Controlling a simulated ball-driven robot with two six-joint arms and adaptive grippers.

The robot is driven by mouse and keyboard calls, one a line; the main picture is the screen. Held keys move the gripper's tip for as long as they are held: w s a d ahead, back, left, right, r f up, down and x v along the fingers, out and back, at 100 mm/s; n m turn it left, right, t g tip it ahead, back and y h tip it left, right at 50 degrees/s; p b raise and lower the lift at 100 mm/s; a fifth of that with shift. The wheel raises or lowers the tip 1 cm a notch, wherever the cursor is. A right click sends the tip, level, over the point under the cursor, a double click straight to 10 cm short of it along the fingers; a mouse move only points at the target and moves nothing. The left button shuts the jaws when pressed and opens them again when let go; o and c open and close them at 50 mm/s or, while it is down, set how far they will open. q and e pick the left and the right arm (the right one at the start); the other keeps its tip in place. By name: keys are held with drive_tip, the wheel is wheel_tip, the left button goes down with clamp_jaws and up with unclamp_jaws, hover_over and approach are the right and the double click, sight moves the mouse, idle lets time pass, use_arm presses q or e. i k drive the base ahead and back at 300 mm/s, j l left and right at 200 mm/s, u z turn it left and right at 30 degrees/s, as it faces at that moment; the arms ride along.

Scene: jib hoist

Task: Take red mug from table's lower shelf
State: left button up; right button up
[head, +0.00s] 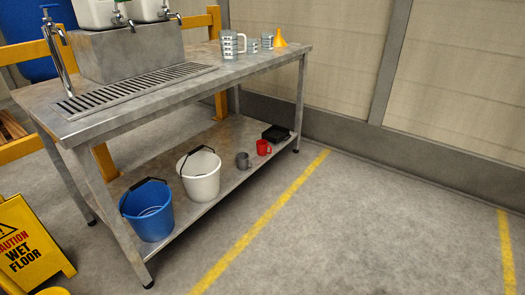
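The red mug (263,148) stands upright on the lower shelf (222,195) of the metal table (185,95), toward its far right end. A grey mug (243,160) stands just left of it, apart from it. A black tray-like item (276,134) lies just behind and right of the red mug. Neither of my grippers shows in the head view.
A white bucket (202,178) and a blue bucket (150,212) stand on the shelf, left of the mugs. A yellow wet floor sign (30,243) stands at the lower left. Measuring jugs (230,45) and an orange funnel (280,39) are on the tabletop. Floor right of the table is clear.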

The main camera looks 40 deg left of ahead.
sight(264, 149)
drive_tip(key=i+j+u, duration=0.1)
drive_tip(key=u, duration=0.4)
drive_tip(key=i+u, duration=0.15)
drive_tip(key=u, duration=0.3)
drive_tip(key=i+u, duration=0.25)
drive_tip(key=i, duration=0.25)
drive_tip(key=i+l+u, duration=0.1)
drive_tip(key=i+u, duration=0.15)
drive_tip(key=i, duration=0.25)
drive_tip(key=i+l+u, duration=0.25)
drive_tip(key=i, duration=0.2)
drive_tip(key=i+l, duration=0.2)
drive_tip(key=i, duration=0.25)
drive_tip(key=i+l, duration=0.2)
drive_tip(key=i, duration=0.2)
